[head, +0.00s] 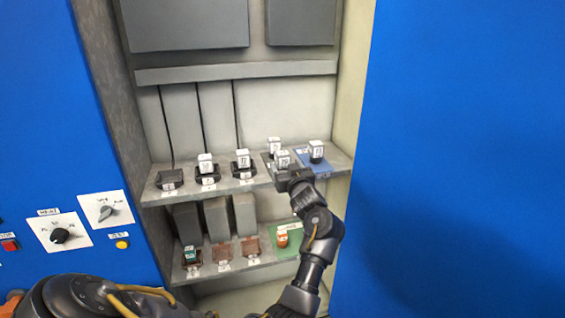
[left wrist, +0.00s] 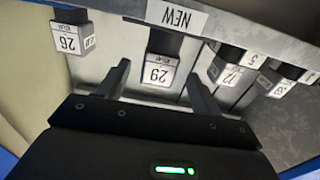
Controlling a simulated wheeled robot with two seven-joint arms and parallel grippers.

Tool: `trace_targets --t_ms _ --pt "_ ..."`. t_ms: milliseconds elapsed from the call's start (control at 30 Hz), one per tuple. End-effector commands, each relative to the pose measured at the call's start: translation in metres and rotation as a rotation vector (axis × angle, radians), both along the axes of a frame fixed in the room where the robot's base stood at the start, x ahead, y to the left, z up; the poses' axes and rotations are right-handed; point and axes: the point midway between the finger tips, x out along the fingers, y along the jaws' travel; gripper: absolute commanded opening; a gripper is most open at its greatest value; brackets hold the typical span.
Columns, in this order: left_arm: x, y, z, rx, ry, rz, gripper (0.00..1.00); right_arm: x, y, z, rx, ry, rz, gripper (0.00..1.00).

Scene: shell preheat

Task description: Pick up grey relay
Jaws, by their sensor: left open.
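A grey-white relay marked 29 (left wrist: 158,72) with a dark base shows upside down in the left wrist view, between the fingertips of my left gripper (left wrist: 160,82). The fingers are apart, one on each side of it; contact cannot be made out. In the head view my left gripper (head: 291,174) is at the front of the upper shelf, right in front of a pale relay (head: 282,157), whose lower part it hides. My right gripper is not in view.
A relay (head: 317,150) stands on a blue mat (head: 318,166) to the right. Two pale relays (head: 206,163) (head: 242,160) sit in dark sockets to the left, beside an empty socket (head: 168,179). The lower shelf holds a green relay (head: 190,254) and an orange relay (head: 282,238).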

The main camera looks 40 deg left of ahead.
Motion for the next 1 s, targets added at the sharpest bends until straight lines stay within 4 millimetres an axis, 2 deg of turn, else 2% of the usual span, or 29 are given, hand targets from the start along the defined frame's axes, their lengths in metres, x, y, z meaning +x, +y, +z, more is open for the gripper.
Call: trace_targets --t_ms 100,333,533,700,967,1000 --pt "0.007 0.009 0.001 0.001 0.001 -0.001 0.65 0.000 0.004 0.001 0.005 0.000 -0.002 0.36" --pt "0.010 0.015 0.001 0.001 0.001 0.000 0.65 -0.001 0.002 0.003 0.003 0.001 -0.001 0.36" --pt "0.027 0.039 0.004 0.001 0.003 0.000 0.65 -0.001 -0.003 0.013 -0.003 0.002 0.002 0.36" --pt "0.037 0.052 0.002 0.001 0.001 -0.001 0.65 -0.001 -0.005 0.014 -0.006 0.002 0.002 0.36" --pt "0.038 0.054 0.001 0.000 0.000 -0.001 0.65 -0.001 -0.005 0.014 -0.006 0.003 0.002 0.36" --pt "0.038 0.054 0.001 0.000 0.000 -0.001 0.60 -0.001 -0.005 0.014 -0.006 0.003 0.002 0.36"
